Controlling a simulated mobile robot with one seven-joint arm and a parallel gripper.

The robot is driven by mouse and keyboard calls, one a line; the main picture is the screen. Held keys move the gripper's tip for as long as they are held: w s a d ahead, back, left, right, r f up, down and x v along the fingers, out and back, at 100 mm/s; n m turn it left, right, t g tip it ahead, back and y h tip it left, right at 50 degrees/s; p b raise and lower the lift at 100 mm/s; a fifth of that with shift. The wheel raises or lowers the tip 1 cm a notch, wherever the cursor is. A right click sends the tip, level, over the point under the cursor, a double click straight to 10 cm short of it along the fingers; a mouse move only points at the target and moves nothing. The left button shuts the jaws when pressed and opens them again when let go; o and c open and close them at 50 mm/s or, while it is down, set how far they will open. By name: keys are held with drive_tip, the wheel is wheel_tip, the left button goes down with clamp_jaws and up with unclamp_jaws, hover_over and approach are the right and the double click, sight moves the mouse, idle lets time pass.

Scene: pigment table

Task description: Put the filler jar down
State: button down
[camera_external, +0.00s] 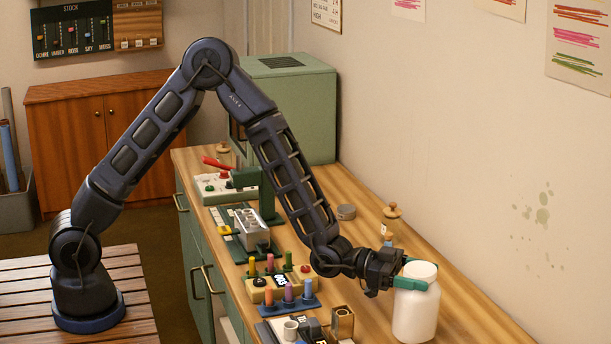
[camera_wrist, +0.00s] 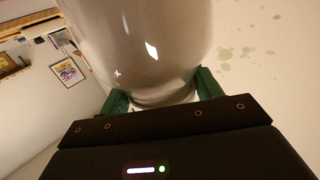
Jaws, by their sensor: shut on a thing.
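The filler jar (camera_external: 414,312) is a large white jar with a white lid. It stands upright near the right end of the wooden counter in the external view. My gripper (camera_external: 418,282) is shut on it just below the lid, with green fingers on either side. In the wrist view the jar (camera_wrist: 150,45) fills the upper middle, and the green fingers of my gripper (camera_wrist: 162,92) press against its narrower neck. The jar's base is at or just above the counter; I cannot tell if it touches.
The wooden counter (camera_external: 470,322) has bare room right of the jar, along the wall.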

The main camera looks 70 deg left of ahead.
drive_tip(key=shift+f, duration=1.7)
drive_tip(key=shift+c, duration=1.5)
unclamp_jaws()
drive_tip(key=shift+f, duration=0.1)
